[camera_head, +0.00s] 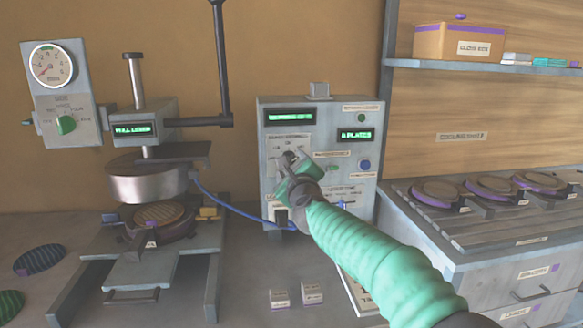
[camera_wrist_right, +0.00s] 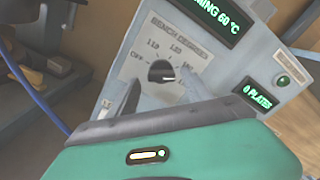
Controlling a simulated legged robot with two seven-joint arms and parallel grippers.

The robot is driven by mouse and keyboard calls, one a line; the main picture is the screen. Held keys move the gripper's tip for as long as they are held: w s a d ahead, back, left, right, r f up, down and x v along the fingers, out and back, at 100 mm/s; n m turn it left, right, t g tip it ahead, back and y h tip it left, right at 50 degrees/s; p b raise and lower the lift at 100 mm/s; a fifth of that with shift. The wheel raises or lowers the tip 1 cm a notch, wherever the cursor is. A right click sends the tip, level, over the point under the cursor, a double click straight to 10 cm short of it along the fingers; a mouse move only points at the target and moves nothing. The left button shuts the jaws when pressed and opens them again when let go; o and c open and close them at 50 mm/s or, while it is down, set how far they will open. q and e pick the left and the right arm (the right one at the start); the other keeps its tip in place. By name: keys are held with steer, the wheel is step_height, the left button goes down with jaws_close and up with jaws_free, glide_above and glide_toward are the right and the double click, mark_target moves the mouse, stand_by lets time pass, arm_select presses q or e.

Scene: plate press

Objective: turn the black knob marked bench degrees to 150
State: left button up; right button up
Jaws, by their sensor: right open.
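The black knob marked bench degrees (camera_wrist_right: 160,70) is on the face of a grey control box (camera_head: 262,125). In the right wrist view its dial has OFF, 110 and further numbers that are hard to read. A white mark on the knob points to the right side of the dial, but I cannot tell at which number. My right gripper (camera_wrist_right: 160,92) is open, with one finger to each side of the knob. Whether the fingers touch it I cannot tell. In the head view the right gripper (camera_head: 289,168) covers much of the dial. My left gripper is not in view.
The box has a display (camera_wrist_right: 213,15) ending in "MING 60 °C" and another reading "0 PLATES" (camera_wrist_right: 257,98). A plate press (camera_head: 150,182) stands at left, joined by a blue cable (camera_head: 228,206). A rack with round plates (camera_head: 440,190) is at right.

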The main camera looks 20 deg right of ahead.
steer(key=shift+r, duration=0.1)
steer(key=b+v, duration=0.3)
steer(key=v, duration=1.3)
steer(key=shift+s+a, duration=0.2)
steer(key=shift+s, duration=0.15)
